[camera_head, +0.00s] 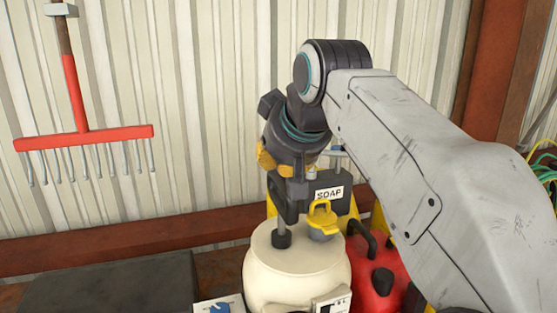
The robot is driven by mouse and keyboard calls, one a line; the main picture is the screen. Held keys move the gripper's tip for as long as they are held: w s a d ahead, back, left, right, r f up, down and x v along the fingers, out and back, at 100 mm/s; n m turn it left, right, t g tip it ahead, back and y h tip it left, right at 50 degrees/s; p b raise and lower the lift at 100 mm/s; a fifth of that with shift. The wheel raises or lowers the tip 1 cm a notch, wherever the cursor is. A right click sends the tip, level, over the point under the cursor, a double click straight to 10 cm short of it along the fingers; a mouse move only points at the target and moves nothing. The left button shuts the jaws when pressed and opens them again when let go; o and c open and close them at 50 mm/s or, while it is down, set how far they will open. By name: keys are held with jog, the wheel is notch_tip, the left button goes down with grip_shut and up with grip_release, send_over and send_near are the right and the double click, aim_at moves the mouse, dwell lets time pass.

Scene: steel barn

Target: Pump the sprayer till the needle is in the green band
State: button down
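The sprayer (278,272) is a cream tank standing upright at the bottom centre, its lower part cut off by the frame. A thin pump rod (281,223) rises from a black collar (281,239) on its top. A yellow looped cap (322,217) sits beside the rod. My gripper (288,192) points down over the dark top end of the rod. Its fingers blend with the dark parts there, so I cannot tell whether they are closed on the handle. I cannot make out a gauge needle or a green band.
A black block labelled SOAP (330,194) is behind the tank. A red can (378,275) stands close on the right. A dark flat-topped box (110,282) is at the lower left, with a blue knob (219,308) beside it. A red rake (85,138) hangs on the wall.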

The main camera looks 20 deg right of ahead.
aim_at(282, 180)
notch_tip(282, 180, down, 6)
jog(key=b, duration=0.3)
jog(key=shift+r, duration=0.25)
jog(key=shift+r+p, duration=0.5)
jog(key=shift+p, duration=0.15)
notch_tip(282, 180, up, 4)
jog(key=p, duration=0.3)
jog(key=shift+s, duration=0.15)
jog(key=v, duration=0.7)
jog(key=shift+s, duration=0.2)
jog(key=shift+v, duration=1.05)
jog(key=shift+p, duration=0.3)
